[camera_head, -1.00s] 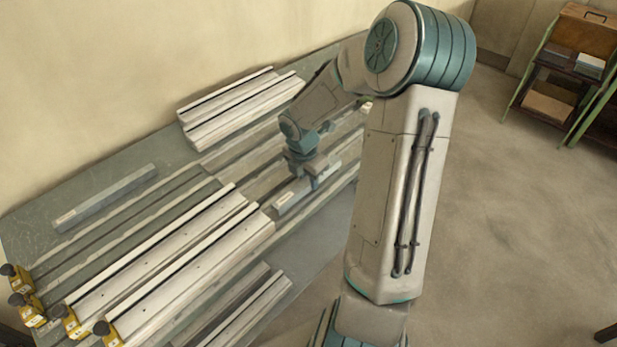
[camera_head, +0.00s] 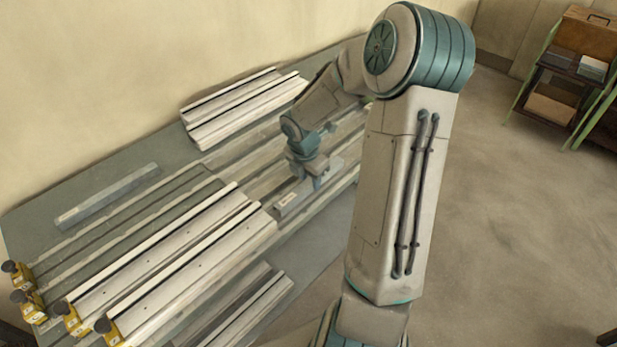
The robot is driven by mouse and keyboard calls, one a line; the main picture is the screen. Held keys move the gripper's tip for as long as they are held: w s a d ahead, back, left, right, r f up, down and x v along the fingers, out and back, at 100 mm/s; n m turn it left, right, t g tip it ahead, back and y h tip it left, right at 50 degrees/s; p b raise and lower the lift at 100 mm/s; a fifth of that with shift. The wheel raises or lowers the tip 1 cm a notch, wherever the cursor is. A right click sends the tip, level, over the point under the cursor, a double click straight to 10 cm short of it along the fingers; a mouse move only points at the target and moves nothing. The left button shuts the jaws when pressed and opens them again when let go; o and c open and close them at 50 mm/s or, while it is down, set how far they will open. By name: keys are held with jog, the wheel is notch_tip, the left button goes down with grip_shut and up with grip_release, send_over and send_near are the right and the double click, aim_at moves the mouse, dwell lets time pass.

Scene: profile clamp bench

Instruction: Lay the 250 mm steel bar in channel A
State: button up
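My gripper (camera_head: 316,182) is low over the right half of the bench, at a short grey bar with a pale label (camera_head: 288,203). One finger shows against the bar; the other is hidden, so I cannot tell whether the jaws grip it. The bar lies along the rails, near the bench's front edge. A longer grey bar with a label (camera_head: 107,195) lies at the back left of the bench. The labels are too small to read, so I cannot tell which bar is 250 mm. Long channels between pale rails (camera_head: 160,257) run along the bench; no channel letter is legible.
Yellow clamps with dark knobs (camera_head: 67,318) stand at the rails' left ends. Spare white profiles (camera_head: 245,110) lie at the back by the wall, and more profiles (camera_head: 245,312) at the front. A green-framed shelf (camera_head: 545,85) stands far right. The floor between is clear.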

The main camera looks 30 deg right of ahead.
aim_at(306, 185)
jog(key=shift+s+d+f, duration=0.15)
jog(key=shift+s, duration=0.3)
notch_tip(306, 185, up, 13)
jog(key=a+p, duration=0.2)
jog(key=p, duration=0.1)
jog(key=s+a+r+m+t, duration=0.1)
jog(key=s+a+r+m, duration=0.2)
jog(key=s+a+m, duration=0.3)
jog(key=s+a+r+m+t+y, duration=0.1)
jog(key=s+a+r+m, duration=0.3)
jog(key=s+m, duration=0.9)
jog(key=a+m, duration=0.2)
jog(key=m, duration=0.1)
jog(key=shift+y, duration=0.3)
